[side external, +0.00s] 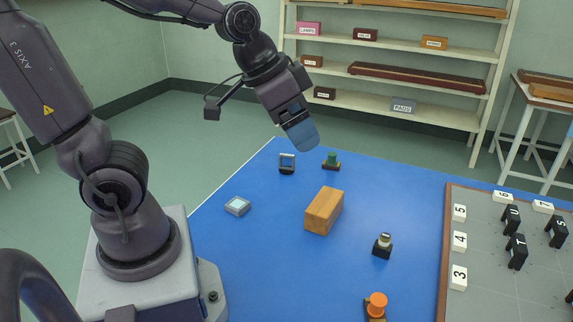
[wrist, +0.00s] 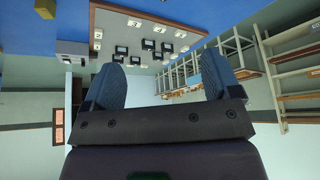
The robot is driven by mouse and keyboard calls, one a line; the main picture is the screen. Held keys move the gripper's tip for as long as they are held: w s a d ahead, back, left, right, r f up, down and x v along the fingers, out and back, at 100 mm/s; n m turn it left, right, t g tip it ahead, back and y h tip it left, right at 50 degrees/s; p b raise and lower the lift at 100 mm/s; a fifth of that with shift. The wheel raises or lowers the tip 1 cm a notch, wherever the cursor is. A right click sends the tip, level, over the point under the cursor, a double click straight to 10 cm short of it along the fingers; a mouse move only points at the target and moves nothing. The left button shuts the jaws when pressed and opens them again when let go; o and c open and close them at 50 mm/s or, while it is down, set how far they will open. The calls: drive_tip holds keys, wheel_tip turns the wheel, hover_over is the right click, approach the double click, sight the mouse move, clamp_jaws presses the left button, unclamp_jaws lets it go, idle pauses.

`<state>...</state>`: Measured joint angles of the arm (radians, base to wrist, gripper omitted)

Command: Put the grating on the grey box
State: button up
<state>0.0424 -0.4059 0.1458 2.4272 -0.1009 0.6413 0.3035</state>
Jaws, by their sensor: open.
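A flat grey square piece with a pale blue face (side external: 237,206) lies on the blue table at the left; it looks like the grating, but I cannot be sure. A small upright black frame (side external: 287,163) with a pale centre stands at the back of the table. A grey box (side external: 403,105) labelled PADS sits on a shelf behind; no other grey box is clear. My gripper (side external: 301,131) is in the air above the table's back edge, apart from all these. It is open and empty; its two fingers show apart in the wrist view (wrist: 162,72).
A wooden block (side external: 324,211) stands mid-table, with a green-topped piece (side external: 331,160) behind it. A black-based piece (side external: 383,246) and an orange-knobbed piece (side external: 376,304) are nearer. A wood-edged grey board (side external: 490,265) with black stands and numbered tags is at right. Bare blue table lies front left.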

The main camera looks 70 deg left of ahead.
drive_tip(key=w+a+f+m+y, duration=0.1)
drive_tip(key=w+a+f, duration=0.4)
drive_tip(key=w+f, duration=0.25)
drive_tip(key=m+y, duration=1.3)
approach(286, 157)
wheel_tip(286, 157, up, 3)
drive_tip(key=a, duration=0.2)
drive_tip(key=a+r+m+t+y, duration=0.2)
drive_tip(key=m+t, duration=0.3)
drive_tip(key=m, duration=0.4)
drive_tip(key=f, duration=0.7)
drive_tip(key=shift+w+a+f, duration=0.2)
drive_tip(key=shift+w, duration=0.2)
drive_tip(key=shift+w+a+f, duration=0.3)
drive_tip(key=shift+w+a, duration=0.1)
drive_tip(key=shift+a, duration=0.1)
drive_tip(key=shift+x, duration=3.1)
drive_tip(key=shift+f, duration=0.15)
drive_tip(key=c, duration=1.1)
